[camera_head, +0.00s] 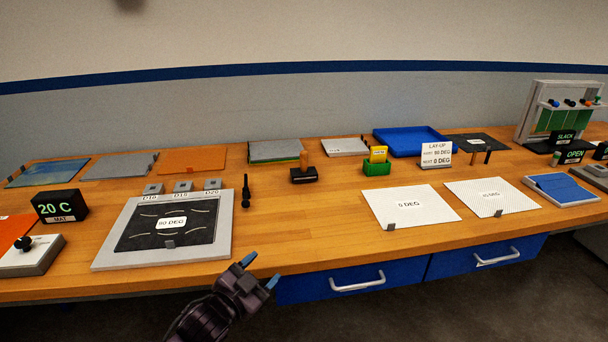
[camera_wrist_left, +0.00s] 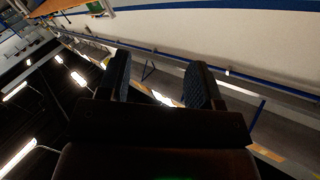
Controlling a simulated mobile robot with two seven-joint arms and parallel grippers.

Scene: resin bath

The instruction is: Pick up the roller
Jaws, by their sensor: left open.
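No thing in view shows clearly as a roller. A wooden-handled tool with a dark base (camera_head: 304,173) stands upright near the middle of the bench. A slim black tool (camera_head: 246,192) stands to its left, beside the grey-framed plate. I cannot tell whether either one is the roller. My left gripper (camera_head: 260,271) is open and empty at the bench's front edge, below and apart from both tools. Its two fingers (camera_wrist_left: 159,82) also show in the left wrist view, with nothing between them. My right gripper is not in view.
A grey-framed plate with a 90 DEG sheet (camera_head: 106,254) lies left of the gripper. White sheets (camera_head: 410,207) (camera_head: 497,196) lie to the right. A green box (camera_head: 377,168) and a blue tray (camera_head: 411,140) stand behind. Bare wood (camera_head: 310,225) lies between plate and sheets.

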